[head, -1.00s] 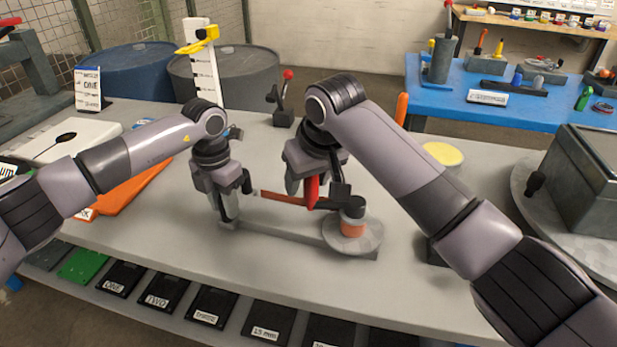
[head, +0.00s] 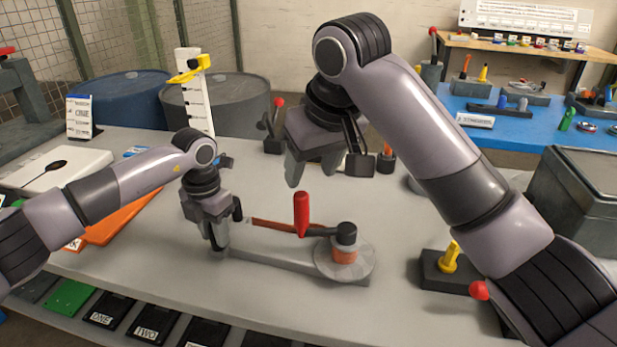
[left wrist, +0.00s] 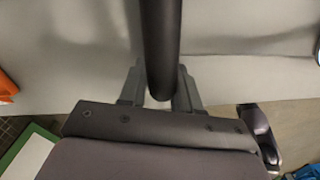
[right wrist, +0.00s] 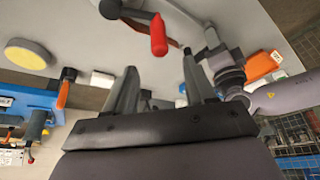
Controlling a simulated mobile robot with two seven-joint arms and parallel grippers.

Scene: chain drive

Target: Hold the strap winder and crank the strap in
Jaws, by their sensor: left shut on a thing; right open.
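The strap winder stands on the bench, with a grey base bar (head: 285,266), a round disc and an orange spool (head: 345,255) under a black hub. Its dark crank arm points left from the hub and carries an upright red handle (head: 301,213). A red-brown strap (head: 270,225) runs from near my left gripper toward the crank. My left gripper (head: 218,243) is shut on the winder's dark post (left wrist: 160,50) at the bar's left end. My right gripper (head: 310,172) is open and empty, above and behind the red handle, which also shows in the right wrist view (right wrist: 158,35).
A dark block with a yellow peg (head: 449,257) and a red knob (head: 479,290) are at the right, near my right arm. A red-topped lever (head: 275,125) stands behind. A grey box (head: 580,200) is at far right. An orange piece (head: 120,218) lies left.

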